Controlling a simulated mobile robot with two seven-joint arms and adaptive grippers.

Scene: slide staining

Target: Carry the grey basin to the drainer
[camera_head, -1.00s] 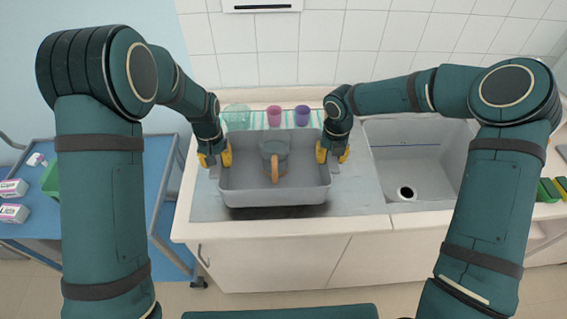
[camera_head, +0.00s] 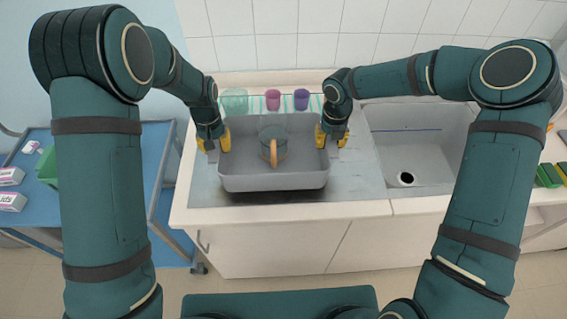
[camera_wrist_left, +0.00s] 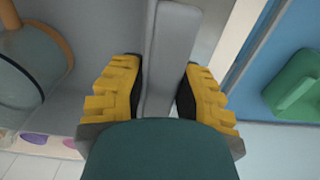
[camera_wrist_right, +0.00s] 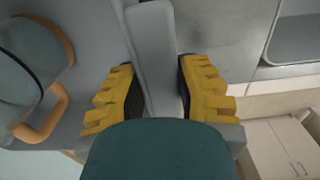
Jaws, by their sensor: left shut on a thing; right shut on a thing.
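The grey basin (camera_head: 273,181) is over the metal drainer surface (camera_head: 350,190) left of the sink. I cannot tell whether it touches that surface. A clear jug with an orange handle (camera_head: 274,152) stands inside it. My left gripper (camera_head: 214,145) is shut on the basin's left side. In the left wrist view, the yellow fingers (camera_wrist_left: 160,90) close around the basin wall (camera_wrist_left: 170,50). My right gripper (camera_head: 332,138) is shut on the basin's right side. The right wrist view shows its fingers (camera_wrist_right: 158,90) around the wall (camera_wrist_right: 150,45).
Behind the basin, a greenish clear cup (camera_head: 235,101), a pink cup (camera_head: 272,99) and a purple cup (camera_head: 301,99) stand on a striped cloth. The sink (camera_head: 425,150) is to the right. A blue trolley (camera_head: 95,190) stands to the left.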

